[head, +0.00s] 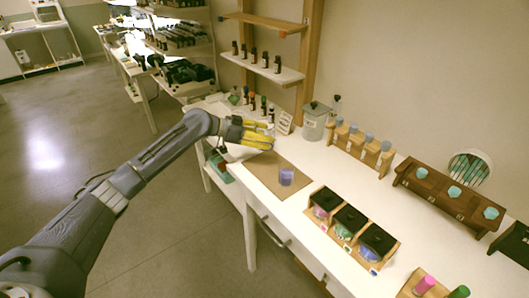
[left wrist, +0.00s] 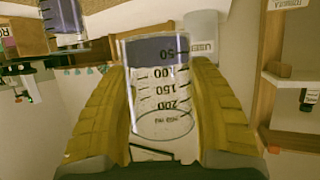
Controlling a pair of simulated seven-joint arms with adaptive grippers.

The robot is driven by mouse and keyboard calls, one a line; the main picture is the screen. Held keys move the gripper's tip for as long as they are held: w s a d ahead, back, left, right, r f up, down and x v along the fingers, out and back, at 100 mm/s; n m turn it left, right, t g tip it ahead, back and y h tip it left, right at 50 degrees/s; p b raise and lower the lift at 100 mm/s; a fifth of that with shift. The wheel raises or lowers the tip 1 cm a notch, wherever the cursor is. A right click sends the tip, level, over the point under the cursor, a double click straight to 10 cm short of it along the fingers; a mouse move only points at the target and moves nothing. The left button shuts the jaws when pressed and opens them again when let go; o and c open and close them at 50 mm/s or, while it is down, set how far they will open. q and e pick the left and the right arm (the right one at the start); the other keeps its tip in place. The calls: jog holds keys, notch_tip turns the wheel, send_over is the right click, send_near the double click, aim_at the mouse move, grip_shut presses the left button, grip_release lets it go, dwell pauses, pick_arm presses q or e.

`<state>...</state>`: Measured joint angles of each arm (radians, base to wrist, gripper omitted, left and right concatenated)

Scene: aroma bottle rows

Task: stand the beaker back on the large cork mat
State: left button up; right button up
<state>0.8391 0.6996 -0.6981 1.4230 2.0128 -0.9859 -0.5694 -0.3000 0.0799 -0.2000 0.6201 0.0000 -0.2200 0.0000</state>
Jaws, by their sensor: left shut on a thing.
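My left gripper (head: 257,135) has yellow fingers and reaches in over the left part of the white bench. In the left wrist view its two fingers (left wrist: 163,105) are shut on a clear beaker (left wrist: 160,88) with printed volume marks and purple liquid at its base end. The wrist picture is upside down, so the beaker looks about upright. In the head view I cannot make the held beaker out clearly. The large cork mat (head: 262,178) lies to the right of and nearer than the gripper. A small glass of purple liquid (head: 286,176) stands on it. My right gripper is not in view.
A grey lidded jar (head: 314,122) and a small card (head: 284,123) stand behind the mat. Several dark bottles (head: 252,101) stand near the gripper. A wooden rack of jars (head: 350,228) sits right of the mat. Wooden shelves (head: 262,70) rise behind.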

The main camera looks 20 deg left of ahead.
pick_arm(q)
jog(key=shift+f, duration=3.5)
jog(key=o, duration=1.4)
jog(key=shift+f, duration=0.15)
jog(key=shift+c, duration=0.2)
jog(key=shift+r, duration=0.2)
jog(key=v, duration=1.2)
